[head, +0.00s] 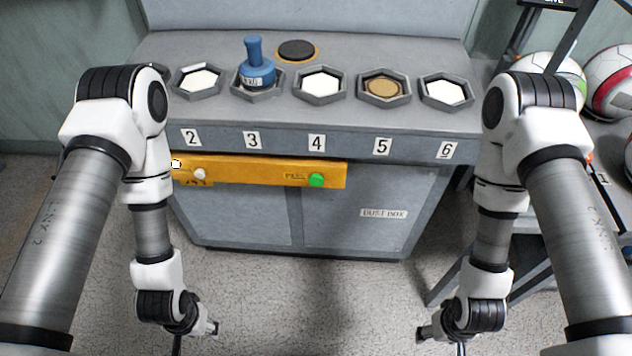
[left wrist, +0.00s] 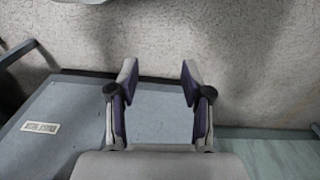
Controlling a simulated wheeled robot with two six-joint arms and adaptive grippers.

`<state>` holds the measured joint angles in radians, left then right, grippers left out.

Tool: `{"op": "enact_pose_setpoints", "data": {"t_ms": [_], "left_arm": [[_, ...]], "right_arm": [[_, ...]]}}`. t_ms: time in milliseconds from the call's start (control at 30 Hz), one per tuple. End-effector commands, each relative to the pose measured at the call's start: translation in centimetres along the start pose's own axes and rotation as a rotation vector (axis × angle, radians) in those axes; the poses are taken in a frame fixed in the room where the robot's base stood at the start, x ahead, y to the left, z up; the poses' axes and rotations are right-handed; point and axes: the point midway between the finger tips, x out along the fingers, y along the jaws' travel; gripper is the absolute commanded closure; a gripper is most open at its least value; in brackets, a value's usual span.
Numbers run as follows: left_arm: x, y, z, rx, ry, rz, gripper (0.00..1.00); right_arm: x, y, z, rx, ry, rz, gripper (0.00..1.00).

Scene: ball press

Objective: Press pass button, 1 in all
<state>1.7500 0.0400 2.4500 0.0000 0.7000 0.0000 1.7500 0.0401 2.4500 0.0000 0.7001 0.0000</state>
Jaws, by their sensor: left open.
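In the head view a yellow panel (head: 258,172) is fixed on the front of a grey bench. A green button (head: 316,180), with a small label to its left that may read PASS, sits near the panel's right end. A white button (head: 199,174) sits near its left end. Both arms hang down in front of the bench, apart from the panel. My left gripper (left wrist: 158,85) is open and empty in the left wrist view, over the floor and the bench front. The right gripper's fingers are cut off by the head view's lower edge.
The bench top (head: 215,118) has hexagonal holders numbered 2 to 6. Several balls (head: 612,85) sit on a rack at the right. The floor (head: 310,300) between my arms is clear.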

Motion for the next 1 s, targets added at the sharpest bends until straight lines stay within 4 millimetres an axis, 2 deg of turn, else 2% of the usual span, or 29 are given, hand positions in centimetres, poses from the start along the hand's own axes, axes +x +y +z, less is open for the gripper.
{"op": "enact_pose_setpoints", "data": {"t_ms": [33,100,1000], "left_arm": [[0.00,0.00,0.00,0.000,0.000,0.000,0.79],[0.00,0.00,0.00,0.000,0.000,0.000,1.00],[0.00,0.00,0.00,0.000,0.000,0.000,1.00]], "right_arm": [[0.00,0.00,0.00,0.000,0.000,0.000,0.36],[0.00,0.00,0.00,0.000,0.000,0.000,0.36],[0.00,0.00,0.00,0.000,0.000,0.000,0.36]]}}
